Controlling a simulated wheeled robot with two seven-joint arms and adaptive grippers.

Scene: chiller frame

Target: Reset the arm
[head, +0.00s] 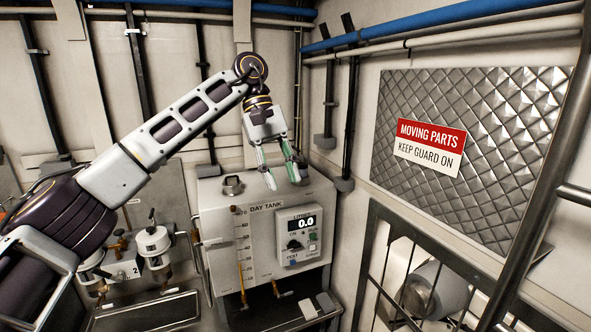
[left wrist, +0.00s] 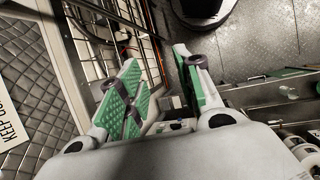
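My left arm comes in from the left in the head view and reaches up and across. My left gripper (head: 280,178) hangs fingers-down just above and in front of the top of the white day tank (head: 222,222). Its two green-padded fingers are spread with a gap between them, and nothing is held. The left wrist view also shows the open fingers (left wrist: 160,95) with empty space between them. My right gripper is in neither view.
A control box (head: 299,236) reading 0.0 is on the tank's front. A barred guard (head: 420,262) stands at lower right, below a quilted metal panel (head: 475,110) with a "Moving parts" sign (head: 430,145). Valves and filter housings (head: 153,243) are left of the tank. Blue pipes (head: 420,22) run overhead.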

